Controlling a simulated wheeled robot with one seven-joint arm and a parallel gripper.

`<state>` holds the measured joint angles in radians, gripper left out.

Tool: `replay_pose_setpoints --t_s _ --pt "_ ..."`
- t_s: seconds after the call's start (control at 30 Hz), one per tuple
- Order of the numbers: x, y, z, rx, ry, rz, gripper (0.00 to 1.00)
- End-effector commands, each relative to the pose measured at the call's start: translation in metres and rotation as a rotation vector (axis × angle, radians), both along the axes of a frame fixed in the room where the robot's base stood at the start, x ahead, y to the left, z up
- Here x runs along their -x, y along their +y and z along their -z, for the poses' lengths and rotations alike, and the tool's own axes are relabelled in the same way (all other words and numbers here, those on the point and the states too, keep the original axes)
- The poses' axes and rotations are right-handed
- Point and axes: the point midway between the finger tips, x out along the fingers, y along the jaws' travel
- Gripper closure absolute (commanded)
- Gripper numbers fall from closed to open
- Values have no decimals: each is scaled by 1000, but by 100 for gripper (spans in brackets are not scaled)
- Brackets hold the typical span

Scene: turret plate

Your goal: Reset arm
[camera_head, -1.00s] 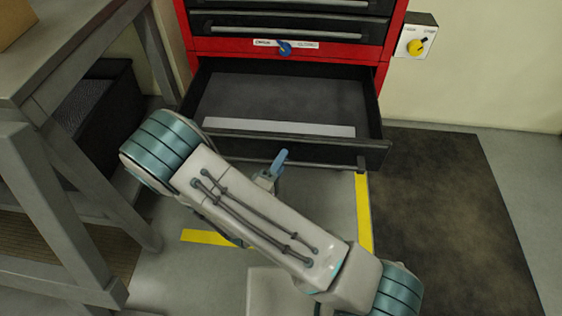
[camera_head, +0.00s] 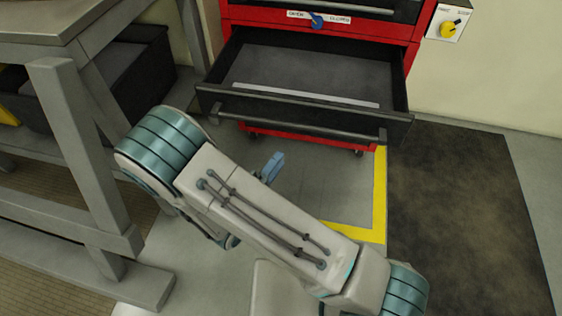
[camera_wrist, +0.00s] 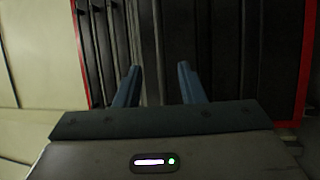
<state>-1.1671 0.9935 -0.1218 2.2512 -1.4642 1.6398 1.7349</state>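My gripper (camera_wrist: 158,88) is open and empty in the wrist view, its two blue fingers apart in front of the dark drawer fronts of the red cabinet (camera_wrist: 305,50). In the head view my arm reaches across the lower middle, and a blue finger (camera_head: 272,167) shows beyond it, apart from the cabinet. The red cabinet (camera_head: 300,140) stands at the top with its lower drawer (camera_head: 300,108) pulled out. The drawer looks empty apart from a pale strip (camera_head: 305,95) along its inside front.
A blue knob (camera_head: 317,20) sits on the cabinet between the labels. A yellow knob (camera_head: 449,29) is on a wall box at upper right. A grey workbench (camera_head: 85,150) stands close on the left. A dark mat (camera_head: 450,200) and open floor lie on the right.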

Motion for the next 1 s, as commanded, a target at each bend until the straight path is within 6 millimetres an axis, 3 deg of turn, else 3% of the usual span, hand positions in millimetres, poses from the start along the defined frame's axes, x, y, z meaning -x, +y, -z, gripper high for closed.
replay_pose_setpoints --t_s 0.67,0.77,1.0 --pt "-1 -3 -6 -4 8 27 64" --pt "-3 -20 -27 -19 36 115 64" --pt "5 -94 -102 -131 223 499 64"
